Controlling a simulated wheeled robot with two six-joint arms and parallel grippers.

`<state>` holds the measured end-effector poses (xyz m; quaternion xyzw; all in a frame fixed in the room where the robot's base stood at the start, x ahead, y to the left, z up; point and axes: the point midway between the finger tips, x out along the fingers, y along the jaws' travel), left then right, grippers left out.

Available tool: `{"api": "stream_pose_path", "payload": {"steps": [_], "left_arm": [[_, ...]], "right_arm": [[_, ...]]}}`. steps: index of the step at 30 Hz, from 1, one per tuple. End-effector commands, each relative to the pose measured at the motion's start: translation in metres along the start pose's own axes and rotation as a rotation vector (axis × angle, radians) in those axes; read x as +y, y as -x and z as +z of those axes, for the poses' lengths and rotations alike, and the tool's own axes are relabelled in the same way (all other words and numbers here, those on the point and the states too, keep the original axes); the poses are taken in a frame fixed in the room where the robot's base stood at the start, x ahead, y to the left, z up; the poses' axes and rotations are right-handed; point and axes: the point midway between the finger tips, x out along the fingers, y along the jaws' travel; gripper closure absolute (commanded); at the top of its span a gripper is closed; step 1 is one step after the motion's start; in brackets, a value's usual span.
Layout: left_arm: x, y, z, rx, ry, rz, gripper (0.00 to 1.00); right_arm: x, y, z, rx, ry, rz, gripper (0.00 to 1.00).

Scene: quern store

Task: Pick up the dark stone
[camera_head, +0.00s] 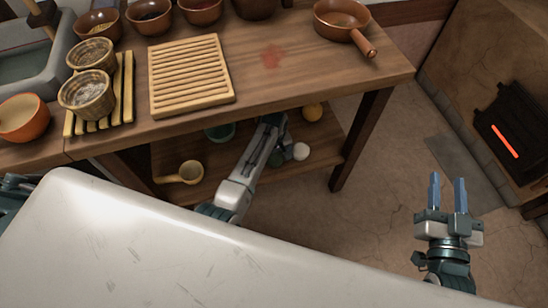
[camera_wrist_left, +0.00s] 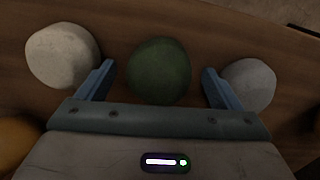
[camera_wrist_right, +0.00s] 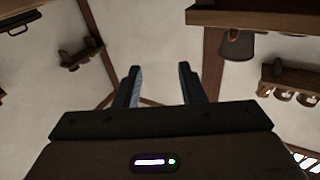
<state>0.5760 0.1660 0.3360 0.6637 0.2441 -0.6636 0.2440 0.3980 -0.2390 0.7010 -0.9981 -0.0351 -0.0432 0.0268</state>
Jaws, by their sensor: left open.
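The dark stone (camera_wrist_left: 160,72) is a rounded, dark green lump on a wooden surface in the left wrist view. My left gripper (camera_wrist_left: 158,68) is open, with one finger on each side of the dark stone; I see a gap on both sides. In the head view my left arm reaches down to the lower shelf under the table, where its gripper is partly hidden and hard to make out. My right gripper (camera_head: 447,181) is open and empty over the floor at the right; its open fingers (camera_wrist_right: 158,70) also show in the right wrist view.
A pale stone (camera_wrist_left: 62,56) and a grey stone (camera_wrist_left: 248,84) lie close outside my left fingers. The tabletop (camera_head: 330,75) hangs above; a table leg (camera_head: 360,140) stands right.

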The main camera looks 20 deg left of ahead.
Motion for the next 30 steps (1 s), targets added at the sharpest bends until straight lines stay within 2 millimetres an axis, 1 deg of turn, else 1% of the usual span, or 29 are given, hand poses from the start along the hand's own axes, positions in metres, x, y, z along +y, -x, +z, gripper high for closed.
{"api": "stream_pose_path", "payload": {"steps": [5,6,8,9,11,12,15,27,28,30], "left_arm": [[0.0,0.0,0.0,0.0,0.0,0.0,0.13],[0.0,0.0,0.0,0.0,0.0,0.0,0.15],[0.0,0.0,0.0,0.0,0.0,0.0,0.27],[0.0,0.0,0.0,0.0,0.0,0.0,0.35],[0.0,0.0,0.0,0.0,0.0,0.0,0.46],[0.0,0.0,0.0,0.0,0.0,0.0,0.54],[0.0,0.0,0.0,0.0,0.0,0.0,0.73],[0.001,0.002,0.0,0.001,0.0,0.001,0.73],[0.001,0.003,0.0,0.0,0.0,0.001,0.73],[0.001,0.004,0.0,0.0,0.0,0.001,0.73]], "right_arm": [[0.0,0.0,-0.001,0.002,0.0,0.0,0.64],[0.0,0.0,-0.001,0.002,0.0,0.0,0.64],[0.0,0.0,-0.001,0.001,0.0,0.0,0.64],[0.0,0.0,0.0,0.001,0.0,0.0,0.64],[0.0,0.0,0.0,0.001,0.0,0.0,0.64],[0.0,0.0,0.0,0.0,0.0,0.0,0.64],[0.0,0.0,0.0,0.0,0.0,0.0,0.64],[0.0,0.0,0.002,-0.018,-0.003,0.0,0.64],[0.0,0.001,0.004,-0.032,-0.005,0.0,0.64],[-0.001,0.006,0.016,-0.092,-0.011,0.001,0.64]]}}
